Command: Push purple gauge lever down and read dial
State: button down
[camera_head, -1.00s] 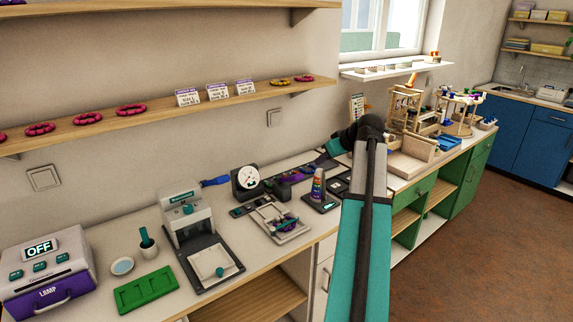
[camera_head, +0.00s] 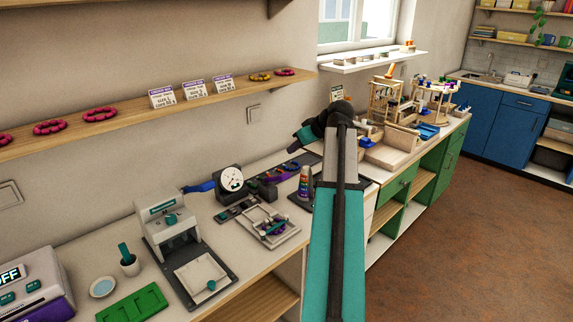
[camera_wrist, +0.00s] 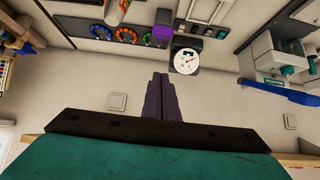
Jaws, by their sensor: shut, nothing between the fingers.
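The gauge has a round white dial (camera_wrist: 186,61) with a red needle in a dark housing; the numbers are too small to read. In the head view the same dial (camera_head: 231,179) stands on the bench against the wall. A purple block (camera_wrist: 161,33), likely the gauge's lever, shows just left of the dial in the wrist view. My gripper (camera_wrist: 160,77) is shut and empty, its dark fingers pointing toward the gauge. The fingertips appear short of the purple block and apart from it. In the head view my arm hides part of the bench, and the fingers are hard to make out.
A blue handle (camera_wrist: 275,92) lies beside the gauge. A small press (camera_head: 170,225), a tray with beads (camera_head: 262,228) and a glue bottle (camera_head: 304,182) stand close by. A wooden shelf (camera_head: 215,90) runs above the bench.

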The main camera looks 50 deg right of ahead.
jog(key=shift+w, duration=0.1)
jog(key=p, duration=0.2)
send_over(285, 174)
jog(key=w, duration=0.2)
notch_tip(285, 174, down, 6)
jog(key=shift+s+d+f, duration=0.1)
jog(key=shift+d+f, duration=0.05)
jog(key=shift+s+f+p, duration=0.2)
jog(key=shift+f+p, duration=0.15)
jog(key=shift+f, duration=0.25)
jog(key=shift+s+f+p, duration=0.2)
jog(key=shift+f+p, duration=0.1)
jog(key=shift+f, duration=0.25)
jog(key=shift+s+f, duration=0.25)
jog(key=shift+f, duration=0.2)
jog(key=shift+s+f, duration=0.2)
jog(key=shift+f, duration=0.25)
